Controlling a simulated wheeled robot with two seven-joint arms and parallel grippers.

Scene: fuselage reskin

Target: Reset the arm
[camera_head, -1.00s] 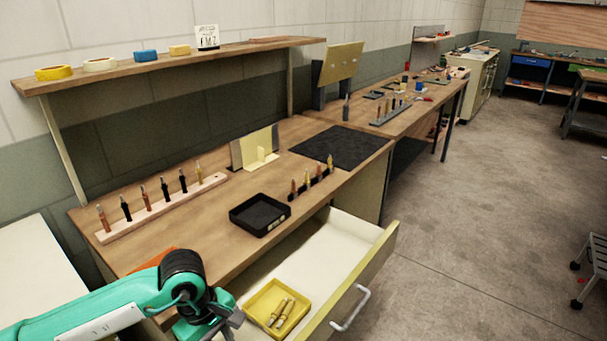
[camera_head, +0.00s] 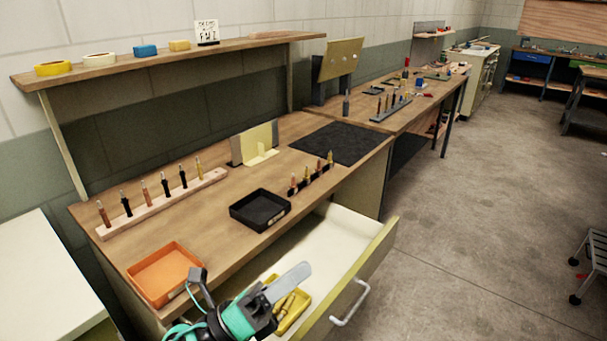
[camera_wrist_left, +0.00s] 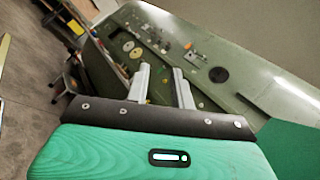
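My left gripper (camera_head: 288,284) is at the bottom of the head view, over the open drawer, partly in front of the yellow tray (camera_head: 297,312). The left wrist view shows its two grey fingers (camera_wrist_left: 160,78) apart with nothing between them. My right gripper is in neither view.
The white drawer (camera_head: 335,235) stands open below the wooden bench. On the bench are an orange tray (camera_head: 165,273), a black tray (camera_head: 259,210), a wooden rack (camera_head: 160,204) with several tools, and a dark mat (camera_head: 340,145). The floor at right is mostly clear.

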